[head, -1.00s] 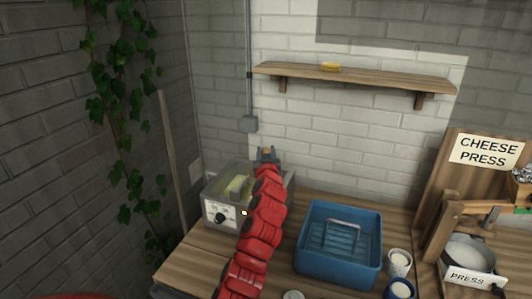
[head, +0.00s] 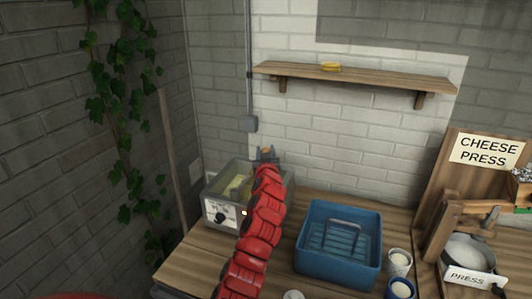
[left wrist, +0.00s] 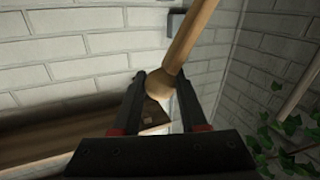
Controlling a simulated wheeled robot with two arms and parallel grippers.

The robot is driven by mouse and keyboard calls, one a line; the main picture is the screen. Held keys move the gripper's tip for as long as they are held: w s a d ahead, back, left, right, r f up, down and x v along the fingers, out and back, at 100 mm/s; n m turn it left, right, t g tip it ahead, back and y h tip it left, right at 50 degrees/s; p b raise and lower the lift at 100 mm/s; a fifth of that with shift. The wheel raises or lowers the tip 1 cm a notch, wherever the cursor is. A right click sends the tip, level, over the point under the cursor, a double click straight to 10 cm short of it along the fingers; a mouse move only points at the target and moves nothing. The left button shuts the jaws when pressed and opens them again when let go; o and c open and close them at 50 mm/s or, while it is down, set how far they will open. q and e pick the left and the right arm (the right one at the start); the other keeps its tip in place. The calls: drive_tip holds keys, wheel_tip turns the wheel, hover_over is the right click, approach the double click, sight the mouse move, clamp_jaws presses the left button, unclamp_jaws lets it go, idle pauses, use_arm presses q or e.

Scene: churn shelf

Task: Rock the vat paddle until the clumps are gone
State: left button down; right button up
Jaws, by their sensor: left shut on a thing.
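The vat (head: 222,213) is a grey metal box with a dial on its front, standing at the left end of the wooden counter. Something pale yellow (head: 237,187) shows inside it; I cannot tell clumps from smooth contents at this size. My left gripper (head: 266,155) is above the vat's right side, at the end of my red arm, which hides part of the vat. In the left wrist view the gripper is shut on the round knob of a wooden paddle handle (left wrist: 193,37). The paddle's lower end is hidden. My right gripper is not in view.
A blue tub (head: 330,270) with a rack inside stands right of my arm. A wall shelf (head: 360,78) holds a small yellow thing. Ivy (head: 120,110) hangs at the left.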

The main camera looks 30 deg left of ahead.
use_arm(q)
drive_tip(key=shift+s+a+r+n+g+b, duration=0.1)
drive_tip(key=shift+a+r+n+g+b, duration=0.05)
drive_tip(key=shift+a+n+b, duration=0.2)
drive_tip(key=shift+s+a+r+n+g+b, duration=0.15)
drive_tip(key=shift+a+n+b, duration=0.1)
drive_tip(key=shift+a+n, duration=0.15)
drive_tip(key=s+a+n+g+h+b, duration=0.1)
drive_tip(key=s+a+n+h+b, duration=0.1)
drive_tip(key=a+n+h+b, duration=0.2)
drive_tip(key=shift+a+f+n+b, duration=0.25)
drive_tip(key=shift+a+n+b, duration=1.4)
drive_tip(key=shift+a+b, duration=1.9)
drive_tip(key=shift+s+d+b, duration=0.1)
drive_tip(key=shift+d+b, duration=0.55)
drive_tip(key=shift+b, duration=0.05)
drive_tip(key=shift+c, duration=2.2)
unclamp_jaws()
drive_tip(key=shift+s, duration=0.1)
